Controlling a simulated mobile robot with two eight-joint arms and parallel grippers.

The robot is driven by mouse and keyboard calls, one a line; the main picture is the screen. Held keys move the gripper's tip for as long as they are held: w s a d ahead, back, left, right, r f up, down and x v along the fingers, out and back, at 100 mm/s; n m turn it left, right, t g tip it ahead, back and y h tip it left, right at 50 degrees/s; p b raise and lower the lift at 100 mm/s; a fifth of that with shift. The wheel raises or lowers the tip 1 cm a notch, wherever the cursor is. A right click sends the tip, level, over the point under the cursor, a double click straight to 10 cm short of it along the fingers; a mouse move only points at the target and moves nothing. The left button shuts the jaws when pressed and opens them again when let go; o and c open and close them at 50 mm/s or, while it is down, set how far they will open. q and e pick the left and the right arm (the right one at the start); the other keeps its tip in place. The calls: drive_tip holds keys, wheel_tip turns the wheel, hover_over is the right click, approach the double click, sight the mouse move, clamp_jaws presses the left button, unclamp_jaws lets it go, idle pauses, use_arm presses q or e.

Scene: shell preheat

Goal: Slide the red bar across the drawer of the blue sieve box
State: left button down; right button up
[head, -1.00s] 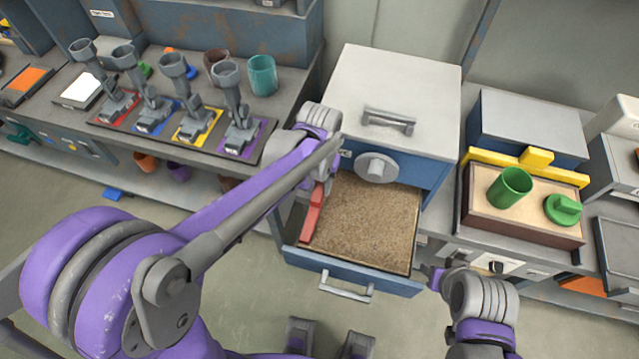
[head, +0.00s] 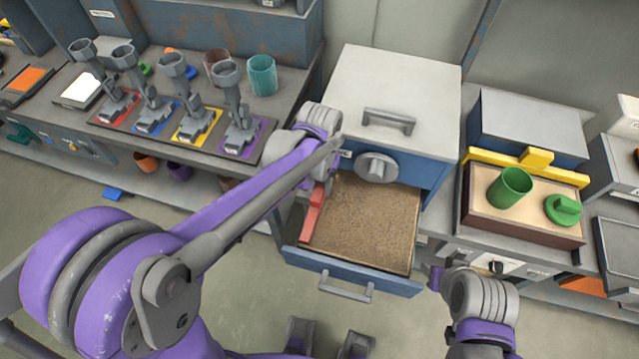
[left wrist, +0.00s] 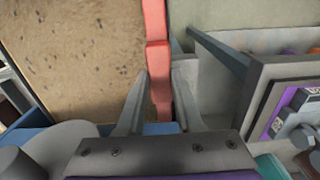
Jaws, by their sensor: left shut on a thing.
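The blue sieve box (head: 430,178) has a grey lid with a handle and a round knob on its front. Its drawer (head: 352,272) is pulled out and filled with brown granular material. The red bar (head: 312,216) lies along the drawer's left side, pointing from box to drawer front. In the left wrist view, the red bar (left wrist: 157,60) runs between the two fingers of my left gripper (left wrist: 160,95), which is shut on it. In the head view my left wrist partly hides the bar's far end. My right gripper (head: 438,280) is right of the drawer; its fingers are unclear.
Left of the box, a bench holds several grey stands on coloured mats and cups (head: 262,75).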

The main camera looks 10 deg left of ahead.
use_arm(q)
drive_tip(key=shift+d, duration=0.1)
drive_tip(key=d, duration=0.4)
drive_tip(key=shift+d, duration=0.35)
drive_tip(key=c, duration=0.6)
unclamp_jaws()
drive_tip(key=shift+s, duration=0.1)
drive_tip(key=shift+o, duration=0.2)
wheel_tip(320, 180, up, 11)
drive_tip(key=shift+p, duration=0.3)
